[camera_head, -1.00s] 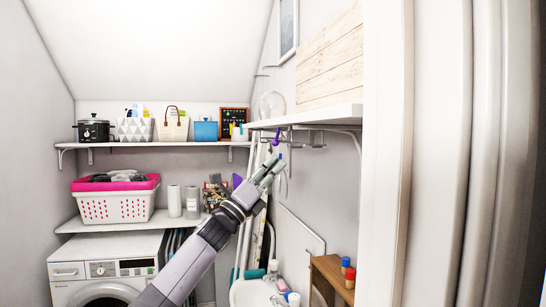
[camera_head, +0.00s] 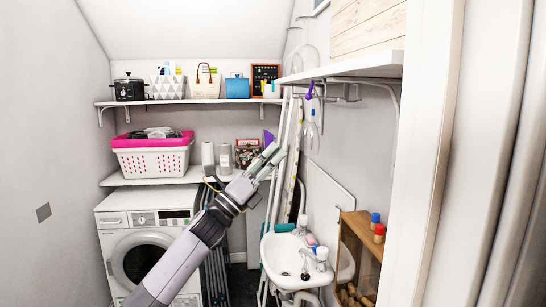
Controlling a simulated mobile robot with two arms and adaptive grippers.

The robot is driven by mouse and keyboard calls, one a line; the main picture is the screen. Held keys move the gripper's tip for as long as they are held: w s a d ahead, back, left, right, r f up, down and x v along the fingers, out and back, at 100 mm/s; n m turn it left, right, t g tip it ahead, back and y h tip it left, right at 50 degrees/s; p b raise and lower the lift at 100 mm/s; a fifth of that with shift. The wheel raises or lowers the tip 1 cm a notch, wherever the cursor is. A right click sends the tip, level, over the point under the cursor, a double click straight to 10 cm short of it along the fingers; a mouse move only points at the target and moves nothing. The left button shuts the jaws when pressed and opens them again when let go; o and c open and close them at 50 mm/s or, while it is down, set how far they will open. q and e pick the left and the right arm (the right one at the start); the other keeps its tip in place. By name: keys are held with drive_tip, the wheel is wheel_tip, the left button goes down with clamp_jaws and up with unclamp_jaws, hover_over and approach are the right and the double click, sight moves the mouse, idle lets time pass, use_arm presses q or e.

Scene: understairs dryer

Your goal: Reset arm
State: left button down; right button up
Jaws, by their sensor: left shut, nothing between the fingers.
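My left arm comes in from the bottom left. Its gripper (camera_head: 273,159) is shut and empty, raised in the air in front of the lower shelf and the ironing board. The fingers point up and to the right. The gripper hides part of the shelf's right end. My right gripper is not in view.
A white dryer (camera_head: 140,256) stands at the left under a shelf with a pink-rimmed laundry basket (camera_head: 152,161). A sink (camera_head: 294,262) and a wooden rack (camera_head: 360,250) are at the lower right. A white shelf (camera_head: 345,68) juts out at the upper right.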

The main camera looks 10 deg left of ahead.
use_arm(q)
drive_tip(key=shift+d, duration=0.1)
drive_tip(key=w+a+f+n+y, duration=0.25)
drive_tip(key=f+n+y, duration=0.35)
drive_tip(key=f, duration=0.9)
drive_tip(key=w+a+f+n+y, duration=0.3)
drive_tip(key=f+n, duration=0.5)
drive_tip(key=f, duration=0.7)
drive_tip(key=s+a+f+n+g+y, duration=0.1)
drive_tip(key=s+f+n+g+y, duration=0.4)
drive_tip(key=f, duration=1.2)
drive_tip(key=s+a+f+n+g+y, duration=0.1)
drive_tip(key=s+f+n, duration=0.5)
drive_tip(key=f, duration=1.1)
drive_tip(key=s+f+n+g+y, duration=0.1)
drive_tip(key=s+f+n+g, duration=0.3)
drive_tip(key=s+f, duration=1.85)
drive_tip(key=s+f+n+g, duration=0.2)
drive_tip(key=s+f+g, duration=0.2)
drive_tip(key=s, duration=1.4)
drive_tip(key=s+d+f+n+g, duration=0.1)
drive_tip(key=s+f+n+g, duration=0.2)
drive_tip(key=s, duration=1.6)
wheel_tip(320, 180, down, 2)
drive_tip(key=shift+f+g+y, duration=0.2)
drive_tip(key=shift+g+y, duration=0.2)
drive_tip(key=shift+g, duration=0.3)
